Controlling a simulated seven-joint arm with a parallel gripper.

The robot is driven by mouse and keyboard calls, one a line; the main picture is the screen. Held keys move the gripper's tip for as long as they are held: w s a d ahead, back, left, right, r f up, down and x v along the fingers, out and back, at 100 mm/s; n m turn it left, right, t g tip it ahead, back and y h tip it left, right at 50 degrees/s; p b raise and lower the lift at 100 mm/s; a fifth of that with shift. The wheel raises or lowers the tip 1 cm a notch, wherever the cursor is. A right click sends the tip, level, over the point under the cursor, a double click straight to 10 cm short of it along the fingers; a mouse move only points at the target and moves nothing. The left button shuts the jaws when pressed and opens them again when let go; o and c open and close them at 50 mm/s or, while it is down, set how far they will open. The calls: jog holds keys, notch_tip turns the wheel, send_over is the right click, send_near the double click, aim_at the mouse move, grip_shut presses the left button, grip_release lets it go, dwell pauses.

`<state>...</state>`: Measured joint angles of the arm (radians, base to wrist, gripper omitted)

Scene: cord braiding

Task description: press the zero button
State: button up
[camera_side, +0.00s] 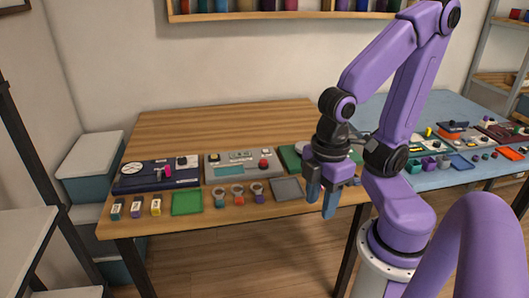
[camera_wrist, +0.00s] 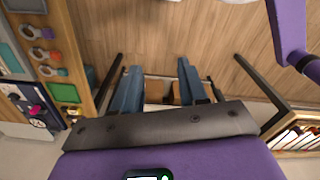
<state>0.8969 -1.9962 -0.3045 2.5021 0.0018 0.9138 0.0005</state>
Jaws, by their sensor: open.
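A grey panel (camera_side: 238,171) with a pale display, a red knob or button (camera_side: 264,165) and a yellow button (camera_side: 215,158) lies on the wooden table. Left of it is a dark blue panel (camera_side: 148,184) with a white dial (camera_side: 132,168) and a pink part (camera_side: 167,171). I cannot tell which control is the zero button; no label is readable. My gripper (camera_side: 321,200) is open and empty, fingers pointing down, right of both panels and near the table's front edge. In the wrist view, my gripper (camera_wrist: 158,68) is over the floor, with nothing between its fingers.
A green mat (camera_side: 187,203), several small labelled blocks and several ringed pieces lie along the table's front. A grey square (camera_side: 287,189) and a green board (camera_side: 290,157) are close to my gripper. A blue table (camera_side: 440,180) with more items stands at right.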

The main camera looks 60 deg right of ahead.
grip_shut()
dwell(1.9)
